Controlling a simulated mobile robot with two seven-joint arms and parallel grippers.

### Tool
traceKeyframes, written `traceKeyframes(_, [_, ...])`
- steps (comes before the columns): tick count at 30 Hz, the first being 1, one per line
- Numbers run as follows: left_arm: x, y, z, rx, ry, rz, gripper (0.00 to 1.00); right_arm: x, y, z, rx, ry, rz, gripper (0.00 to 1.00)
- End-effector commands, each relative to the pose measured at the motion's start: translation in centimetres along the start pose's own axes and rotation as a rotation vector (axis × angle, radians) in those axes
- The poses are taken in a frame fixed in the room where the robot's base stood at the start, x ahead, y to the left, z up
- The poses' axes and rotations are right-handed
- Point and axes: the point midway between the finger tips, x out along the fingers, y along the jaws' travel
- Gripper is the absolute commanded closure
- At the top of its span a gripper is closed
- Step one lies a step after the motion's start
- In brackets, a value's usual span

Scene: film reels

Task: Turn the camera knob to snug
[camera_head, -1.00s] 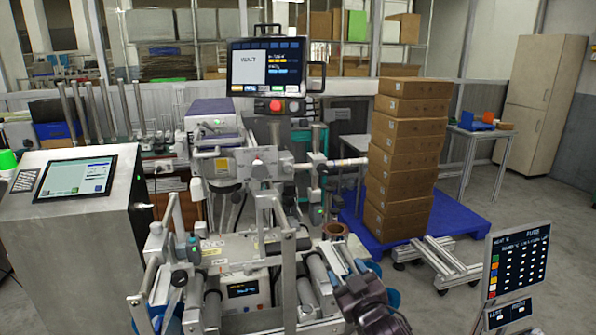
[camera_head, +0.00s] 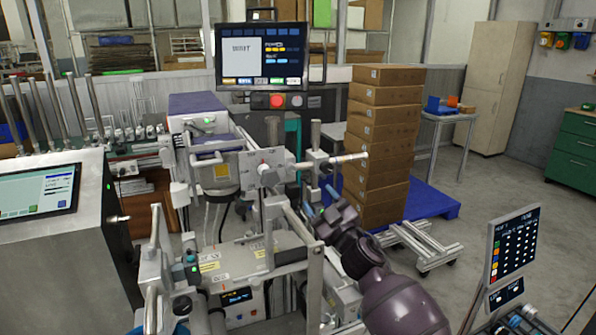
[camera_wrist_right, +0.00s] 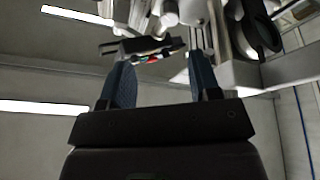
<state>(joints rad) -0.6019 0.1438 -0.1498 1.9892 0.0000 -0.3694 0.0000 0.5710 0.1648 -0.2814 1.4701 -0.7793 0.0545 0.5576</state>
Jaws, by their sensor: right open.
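A metal crossbar assembly (camera_head: 250,166) with clamps and rounded knob-like parts stands in the middle of the head view. A pale round part (camera_head: 268,176) sits on its front; I cannot tell which part is the camera knob. My right gripper (camera_head: 320,203) is raised below the bar's right end, its blue fingertips pointing up and left, apart from the bar. In the right wrist view its two blue fingers (camera_wrist_right: 163,82) are spread with nothing between them. A small dark device (camera_wrist_right: 142,47) with red and green marks shows beyond the fingertips.
A screen with a red button (camera_head: 262,60) stands above the machine. A steel console (camera_head: 50,215) is at left. Stacked brown boxes (camera_head: 384,130) stand on a blue pallet (camera_head: 435,200) behind my right arm. A tilted display (camera_head: 512,245) is at right. Open floor lies beyond it.

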Motion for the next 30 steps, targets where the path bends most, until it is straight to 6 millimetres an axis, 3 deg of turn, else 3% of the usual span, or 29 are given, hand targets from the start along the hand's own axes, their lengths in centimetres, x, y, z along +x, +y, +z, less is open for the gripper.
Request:
traceKeyframes(11, [0.4, 0.1, -0.5, -0.001, 0.013, 0.002, 0.57, 0.4, -1.1, 0.0, 0.101, 0.041, -0.058, 0.43])
traceKeyframes(23, [0.2, 0.2, 1.7, -0.004, -0.024, 0.001, 0.57, 5.9, -1.6, -0.1, 0.102, 0.040, -0.058, 0.43])
traceKeyframes(30, [0.9, 0.3, 1.1, 0.001, -0.006, 0.004, 0.57, 8.9, -1.7, -0.2, 0.102, 0.039, -0.057, 0.43])
